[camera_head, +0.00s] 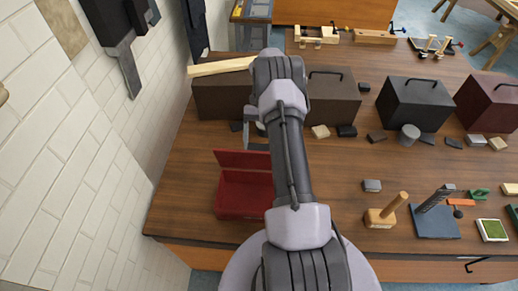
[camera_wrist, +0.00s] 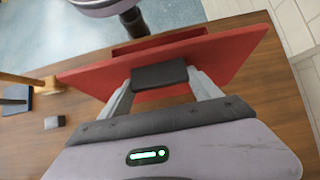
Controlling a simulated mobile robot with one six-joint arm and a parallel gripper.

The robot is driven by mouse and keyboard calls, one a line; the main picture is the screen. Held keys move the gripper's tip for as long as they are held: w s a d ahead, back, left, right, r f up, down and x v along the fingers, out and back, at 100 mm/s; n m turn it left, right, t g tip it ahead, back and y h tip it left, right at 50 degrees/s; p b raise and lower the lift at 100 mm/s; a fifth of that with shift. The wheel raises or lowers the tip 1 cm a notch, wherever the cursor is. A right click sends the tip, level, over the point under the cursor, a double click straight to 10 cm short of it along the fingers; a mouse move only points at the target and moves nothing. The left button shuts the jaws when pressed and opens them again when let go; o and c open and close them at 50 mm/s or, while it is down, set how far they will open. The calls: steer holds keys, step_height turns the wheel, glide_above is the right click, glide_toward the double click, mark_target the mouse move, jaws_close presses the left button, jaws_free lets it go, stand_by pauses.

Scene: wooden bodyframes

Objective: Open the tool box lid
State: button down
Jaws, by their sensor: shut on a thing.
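The red tool box (camera_head: 243,199) stands near the front left of the bench, left of my arm. Its red lid (camera_head: 240,160) is raised, tilted up along the back of the box, and the inside shows. In the wrist view the lid (camera_wrist: 235,55) fills the middle as a red panel. A dark handle block (camera_wrist: 160,76) on the lid sits between my two grey fingers. My gripper (camera_wrist: 162,88) is shut on this handle. In the head view my gripper (camera_head: 252,130) is just behind the lid, partly hidden by my arm.
Dark cases with handles, one of them (camera_head: 414,104), stand along the back. A wooden mallet (camera_head: 385,213) and a blue-based tool (camera_head: 435,221) lie to the right. A white brick wall (camera_head: 70,150) closes the left side. Bare bench lies left of the box.

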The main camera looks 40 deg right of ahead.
steer(key=shift+w+d+f, duration=0.4)
steer(key=shift+w+d, duration=0.15)
steer(key=shift+d, duration=0.2)
steer(key=shift+c, duration=2)
jaws_free()
steer(key=shift+o, duration=1.4)
steer(key=shift+w+d, duration=0.1)
steer(key=shift+w, duration=0.05)
steer(key=shift+r, duration=0.1)
steer(key=s+a+r+b, duration=0.2)
steer(key=s+a+r, duration=0.3)
steer(key=s+a, duration=0.4)
steer(key=s, duration=0.4)
steer(key=shift+a+b, duration=0.2)
steer(key=shift+b, duration=0.2)
steer(key=shift+c, duration=0.2)
